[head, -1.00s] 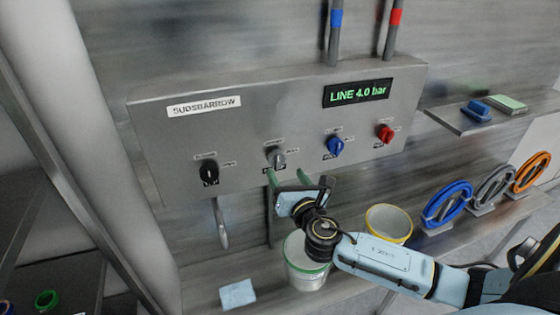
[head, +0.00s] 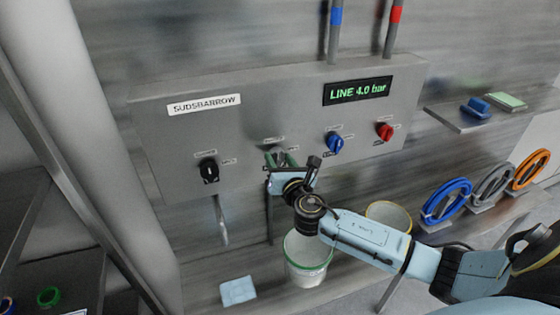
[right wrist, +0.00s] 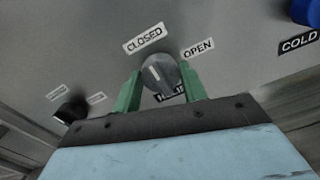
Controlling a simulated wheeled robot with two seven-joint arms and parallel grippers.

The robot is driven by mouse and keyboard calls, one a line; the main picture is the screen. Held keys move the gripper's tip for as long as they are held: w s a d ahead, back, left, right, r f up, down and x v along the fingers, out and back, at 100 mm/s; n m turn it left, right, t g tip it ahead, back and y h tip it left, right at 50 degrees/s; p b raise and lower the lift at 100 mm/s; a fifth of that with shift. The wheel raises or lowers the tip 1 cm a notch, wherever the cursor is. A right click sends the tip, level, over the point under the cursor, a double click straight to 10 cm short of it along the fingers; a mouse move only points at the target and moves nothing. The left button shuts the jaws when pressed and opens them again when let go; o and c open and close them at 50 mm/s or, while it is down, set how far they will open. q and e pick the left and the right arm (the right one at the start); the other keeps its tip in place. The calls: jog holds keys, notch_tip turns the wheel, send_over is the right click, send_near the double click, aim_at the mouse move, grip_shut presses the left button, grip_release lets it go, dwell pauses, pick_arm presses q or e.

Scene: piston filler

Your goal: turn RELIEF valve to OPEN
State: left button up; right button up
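A grey knob (right wrist: 160,75) with a white pointer mark is in the right wrist view. The mark points up, toward the CLOSED label (right wrist: 144,38); the OPEN label (right wrist: 198,49) is to its upper right. The knob's name plate below is partly hidden and I cannot read it. My right gripper (right wrist: 160,85) is open, its green fingers on either side of the knob; I cannot tell whether they touch it. In the head view my right gripper (head: 281,160) covers most of this knob. My left gripper is not in view.
A black knob (head: 208,172) is to the left on the panel (head: 240,130). A blue knob (head: 334,144) and a red knob (head: 384,131) are to the right. A bucket (head: 305,272) stands below my right gripper. The display (head: 357,92) reads LINE 4.0 bar.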

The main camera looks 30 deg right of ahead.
jog(key=shift+c, duration=1.3)
jog(key=m+b, duration=0.1)
jog(key=m, duration=0.3)
jog(key=shift+d+f+b, duration=0.1)
jog(key=shift+b, duration=0.2)
jog(key=m+b, duration=0.1)
jog(key=m, duration=0.3)
jog(key=shift+m, duration=0.3)
jog(key=m+b, duration=0.1)
jog(key=m, duration=0.8)
jog(key=shift+f, duration=0.1)
jog(key=shift+m, duration=0.3)
jog(key=o, duration=1)
